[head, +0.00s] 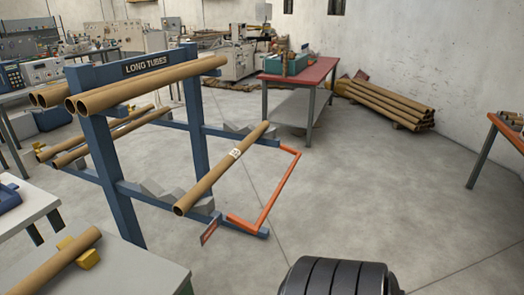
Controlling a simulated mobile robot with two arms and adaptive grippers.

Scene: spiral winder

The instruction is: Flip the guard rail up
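The guard rail (279,188) is an orange-red U-shaped bar at the outer ends of the lower arms of a blue tube rack (195,125) in the head view. It looks lowered, lying out roughly level with those arms. Its near leg ends close to the near blue arm's tip, its far leg close to the far arm's tip. One long brown tube (208,182) with a white label lies across the lower arms, inside the rail. A small red tag (210,230) hangs by the near arm. Neither of my grippers is in view.
The "LONG TUBES" sign (148,64) tops the rack, with more tubes (150,82) on upper arms. A grey table (125,277) stands at lower left. A red-topped table (300,72) stands behind. Stacked tubes (385,103) lie by the wall. Floor right of the rail is clear.

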